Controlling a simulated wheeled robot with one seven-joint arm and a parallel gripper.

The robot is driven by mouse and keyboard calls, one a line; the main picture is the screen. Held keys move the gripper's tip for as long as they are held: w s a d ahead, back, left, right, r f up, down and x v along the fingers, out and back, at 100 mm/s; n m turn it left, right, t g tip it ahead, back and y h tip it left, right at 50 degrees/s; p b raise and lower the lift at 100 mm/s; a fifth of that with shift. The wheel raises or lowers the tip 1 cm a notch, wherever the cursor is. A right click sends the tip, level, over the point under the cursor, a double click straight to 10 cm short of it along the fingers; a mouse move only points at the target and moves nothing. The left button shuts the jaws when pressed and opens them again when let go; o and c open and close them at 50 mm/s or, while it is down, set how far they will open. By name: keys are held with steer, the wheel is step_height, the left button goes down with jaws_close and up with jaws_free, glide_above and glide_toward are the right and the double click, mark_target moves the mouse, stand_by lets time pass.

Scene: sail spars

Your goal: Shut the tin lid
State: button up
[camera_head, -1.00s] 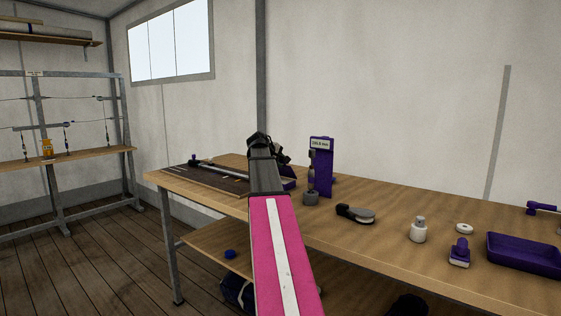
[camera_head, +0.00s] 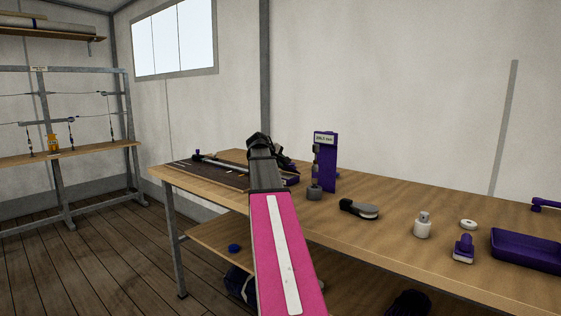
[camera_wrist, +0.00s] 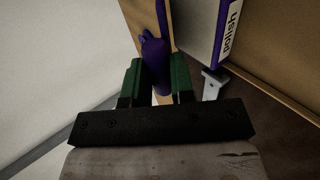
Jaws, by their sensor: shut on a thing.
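My gripper (camera_wrist: 157,78) shows in the wrist view with two green fingers. They are closed around a purple piece (camera_wrist: 154,58) with a rounded, lobed end. I cannot tell whether this piece is part of the lid. A box-like tin with a white label reading "polish" (camera_wrist: 231,28) and a purple edge stands just right of the fingers. In the head view my gripper is mostly hidden behind my pink arm, above the bench's far left part. A purple edge, probably the tin (camera_head: 291,180), shows just right of it. The lid's angle cannot be made out.
A dark board (camera_head: 210,175) with a metal rod lies at the bench's left end. A purple stand with a display (camera_head: 325,160) rises close right of my arm. Several small items and a purple tray (camera_head: 525,252) lie farther right. The wooden bench (camera_head: 380,238) is clear between them.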

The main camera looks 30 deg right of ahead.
steer(key=shift+s+a+f, duration=0.25)
steer(key=shift+a+f, duration=0.35)
steer(key=shift+f, duration=0.25)
steer(key=shift+a+f, duration=0.1)
steer(key=shift+f, duration=0.1)
steer(key=o, duration=1)
steer(key=shift+c, duration=0.2)
steer(key=shift+r, duration=0.1)
